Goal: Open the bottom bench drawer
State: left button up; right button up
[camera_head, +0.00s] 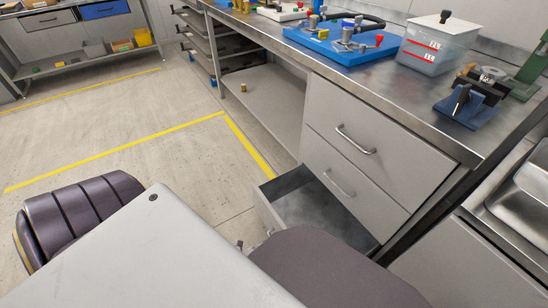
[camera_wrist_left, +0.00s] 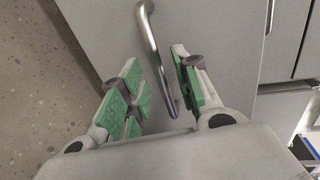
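The bottom bench drawer (camera_head: 315,208) is pulled out in the head view, its empty-looking grey interior showing from above. My own body hides much of its front. Two drawers above it, the upper (camera_head: 352,130) and the middle one (camera_head: 345,180), are shut, each with a bar handle. In the left wrist view my left gripper (camera_wrist_left: 160,85) is open, with green finger pads. A metal bar handle (camera_wrist_left: 153,45) on a grey front (camera_wrist_left: 210,25) runs between the fingers, with gaps visible beside it. My right gripper is in neither view.
The bench top (camera_head: 385,85) carries a blue board (camera_head: 345,45) with fittings, a clear container (camera_head: 437,45) and a small blue clamp fixture (camera_head: 470,110). A low shelf (camera_head: 265,95) is left of the drawers. Yellow-lined floor (camera_head: 110,120) is clear at left.

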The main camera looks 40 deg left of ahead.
pick_arm(q)
jog(key=v, duration=1)
dwell(0.8)
